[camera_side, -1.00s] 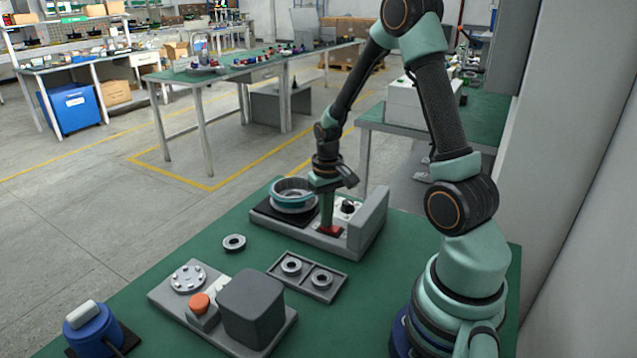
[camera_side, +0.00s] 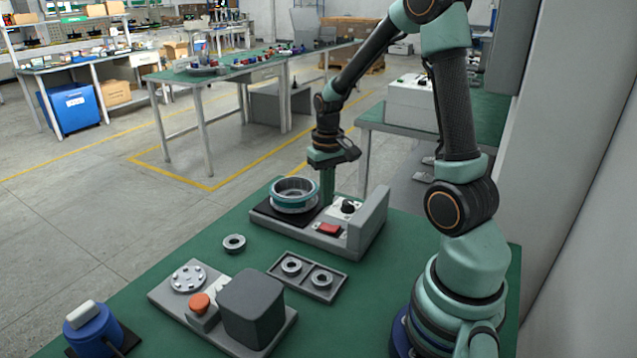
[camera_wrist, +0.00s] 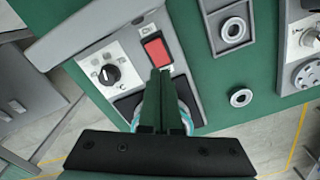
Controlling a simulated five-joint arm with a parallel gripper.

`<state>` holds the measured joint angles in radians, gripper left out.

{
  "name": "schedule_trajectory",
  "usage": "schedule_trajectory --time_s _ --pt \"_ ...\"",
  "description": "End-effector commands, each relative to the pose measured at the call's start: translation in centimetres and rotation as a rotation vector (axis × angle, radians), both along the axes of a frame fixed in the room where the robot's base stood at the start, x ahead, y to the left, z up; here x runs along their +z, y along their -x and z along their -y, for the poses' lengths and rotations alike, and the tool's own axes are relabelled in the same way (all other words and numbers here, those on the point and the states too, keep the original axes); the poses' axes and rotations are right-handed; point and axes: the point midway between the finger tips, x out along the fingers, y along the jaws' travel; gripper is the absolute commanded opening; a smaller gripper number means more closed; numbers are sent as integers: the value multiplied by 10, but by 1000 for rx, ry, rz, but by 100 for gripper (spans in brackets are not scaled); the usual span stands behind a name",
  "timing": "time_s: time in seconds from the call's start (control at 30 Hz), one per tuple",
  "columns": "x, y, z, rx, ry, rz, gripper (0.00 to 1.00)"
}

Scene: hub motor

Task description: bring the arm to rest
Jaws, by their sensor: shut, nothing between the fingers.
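My gripper (camera_side: 327,192) is shut and empty, its fingers pointing down above the grey fixture (camera_side: 372,226) at the far side of the green table. In the side view it is just behind the red switch (camera_side: 329,229) and right of the hub motor (camera_side: 295,193), a teal-rimmed ring on a black pad. In the wrist view the closed fingers (camera_wrist: 158,75) point toward the red switch (camera_wrist: 157,52) and cover much of the hub motor. A black knob (camera_side: 348,206) sits beside the switch.
A tray (camera_side: 308,290) with two rings stands in front of the fixture, with a loose ring (camera_side: 234,243) to its left. A grey station (camera_side: 252,308) with an orange button and a blue device (camera_side: 93,330) are nearer. The fixture's upright wall is right of my gripper.

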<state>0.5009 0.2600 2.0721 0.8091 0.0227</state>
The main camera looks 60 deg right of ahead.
Motion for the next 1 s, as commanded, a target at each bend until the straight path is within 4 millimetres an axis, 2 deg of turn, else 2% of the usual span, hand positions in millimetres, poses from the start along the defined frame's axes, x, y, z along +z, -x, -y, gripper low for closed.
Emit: schedule_trajectory --time_s 0.13,0.57,0.67,0.77,1.0 --pt "8 0 0 0 0 1 0" --pt "15 -1 -4 12 6 10 0" --pt "29 -5 -16 48 22 42 0" --pt "52 -8 -38 108 45 94 0" --pt "103 -1 -98 275 96 245 0"
